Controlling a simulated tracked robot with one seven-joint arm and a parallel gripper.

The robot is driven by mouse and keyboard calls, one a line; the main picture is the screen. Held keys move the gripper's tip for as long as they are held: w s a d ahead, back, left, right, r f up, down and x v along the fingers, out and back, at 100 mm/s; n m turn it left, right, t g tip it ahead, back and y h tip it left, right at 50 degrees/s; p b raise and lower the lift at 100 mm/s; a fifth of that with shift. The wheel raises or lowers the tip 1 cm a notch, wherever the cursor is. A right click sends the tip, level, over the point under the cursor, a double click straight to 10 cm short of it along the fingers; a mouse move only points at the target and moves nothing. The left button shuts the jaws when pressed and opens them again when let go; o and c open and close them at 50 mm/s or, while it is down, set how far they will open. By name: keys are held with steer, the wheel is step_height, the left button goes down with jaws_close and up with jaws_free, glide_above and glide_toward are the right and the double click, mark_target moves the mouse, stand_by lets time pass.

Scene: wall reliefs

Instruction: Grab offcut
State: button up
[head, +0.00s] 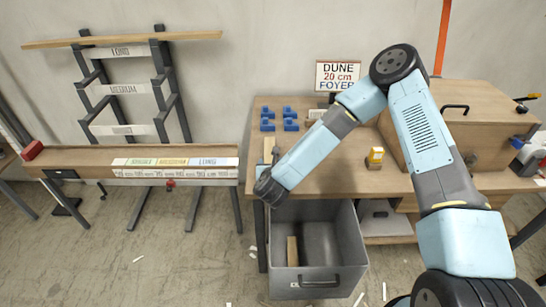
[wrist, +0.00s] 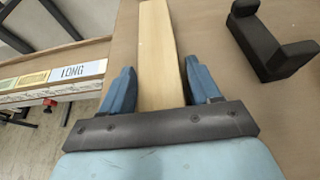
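A pale wooden offcut (wrist: 160,50) lies lengthwise between the two fingers of my gripper (wrist: 160,85) in the wrist view. The fingers stand apart, one on each side of it. A narrow gap shows on the left; on the right, finger and wood overlap in view, so I cannot tell if they touch. In the head view the offcut (head: 269,149) shows at the left edge of the workbench (head: 340,177), with my gripper over its near end, hidden by the wrist. Another wooden piece (head: 292,250) stands in the grey open bin (head: 318,283) below.
Blue blocks (head: 268,120) stand at the back of the bench, by a sign (head: 337,76). A dark bracket (wrist: 270,45) lies right of my gripper. A labelled measuring bench (head: 90,158) and rack (head: 125,88) stand left.

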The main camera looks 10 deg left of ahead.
steer(key=c, duration=0.8)
steer(key=shift+o, duration=0.2)
